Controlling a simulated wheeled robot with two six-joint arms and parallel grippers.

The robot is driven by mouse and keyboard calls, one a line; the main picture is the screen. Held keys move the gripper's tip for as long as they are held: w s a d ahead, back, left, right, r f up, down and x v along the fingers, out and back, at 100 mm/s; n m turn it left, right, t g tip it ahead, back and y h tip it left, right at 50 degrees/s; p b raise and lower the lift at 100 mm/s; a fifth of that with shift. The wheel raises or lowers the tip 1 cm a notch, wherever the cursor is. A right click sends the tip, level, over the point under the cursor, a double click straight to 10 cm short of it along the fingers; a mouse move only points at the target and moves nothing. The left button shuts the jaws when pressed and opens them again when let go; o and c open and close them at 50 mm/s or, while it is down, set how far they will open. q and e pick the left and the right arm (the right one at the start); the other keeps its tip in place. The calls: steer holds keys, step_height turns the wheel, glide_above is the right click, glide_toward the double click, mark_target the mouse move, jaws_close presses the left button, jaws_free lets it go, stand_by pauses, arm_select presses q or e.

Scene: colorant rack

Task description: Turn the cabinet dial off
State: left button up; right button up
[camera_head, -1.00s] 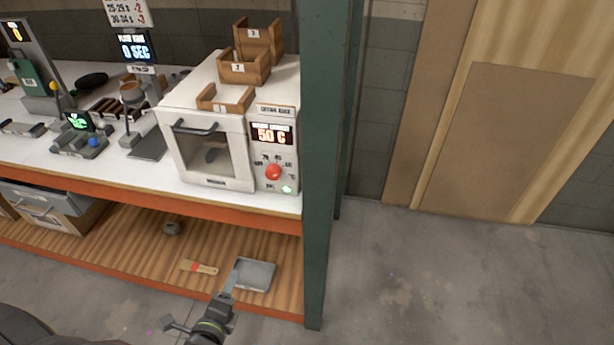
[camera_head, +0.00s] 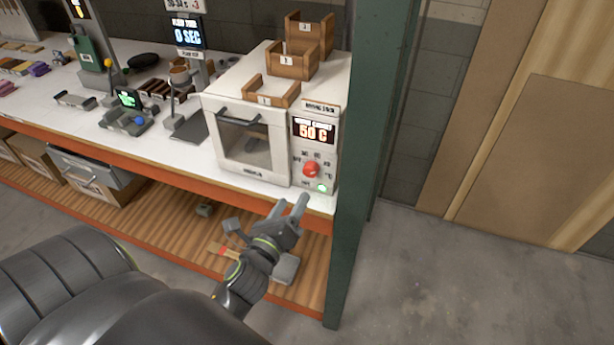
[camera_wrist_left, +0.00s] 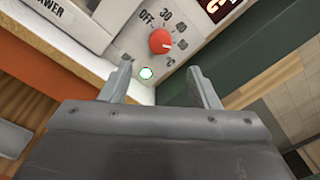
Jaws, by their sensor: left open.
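The white cabinet (camera_head: 222,100) stands on the bench at its right end. Its red dial (camera_head: 311,170) is on the right-hand front panel, under a display that reads about 50 C or 60 C. The dial also shows in the left wrist view (camera_wrist_left: 161,41), with OFF at its upper left and number marks around it. Its pale pointer mark faces right, away from OFF. A green light (camera_wrist_left: 147,73) glows below it. My left gripper (camera_head: 290,207) is open and empty, below and in front of the dial, not touching it. My right gripper is not in view.
A green post (camera_head: 372,150) stands just right of the cabinet. The orange bench edge (camera_head: 180,172) runs below it. Wooden trays (camera_head: 290,66) sit on top of the cabinet. A lower wooden shelf (camera_head: 150,212) lies beneath. The floor at right is clear.

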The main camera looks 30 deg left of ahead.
mark_target(309, 174)
arm_select(q)
steer(key=x, duration=0.9)
steer(key=shift+w, duration=0.3)
steer(key=c, duration=1)
steer(key=shift+o, duration=0.2)
